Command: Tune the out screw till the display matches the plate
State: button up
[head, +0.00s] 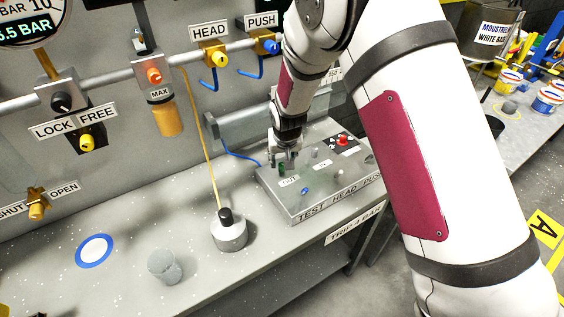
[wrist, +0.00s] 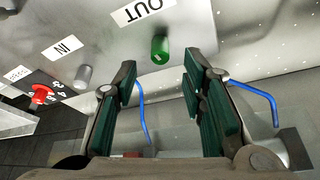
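The green out screw (wrist: 160,48) stands upright beside the OUT label (wrist: 143,10) on the test head box (head: 310,211). My gripper (wrist: 160,80) is open, with its green-padded fingers on either side of the space just short of the screw; I see no contact. In the head view my gripper (head: 286,157) is low over the box, and the screw is partly hidden. The round display (head: 28,26) is cut off at the top left; its visible lower text looks like "6.5 BAR", the first digit unclear. The plate (head: 355,224) on the bench edge appears to read "TRIP 4 BAR".
A grey screw (wrist: 83,77) stands by the IN label, with a red knob (wrist: 41,93) beyond. Blue hooks hang near the fingers. The bench's front left is mostly clear.

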jog(key=v, duration=0.7)
jog(key=shift+s+r, duration=0.2)
jog(key=shift+r, duration=0.1)
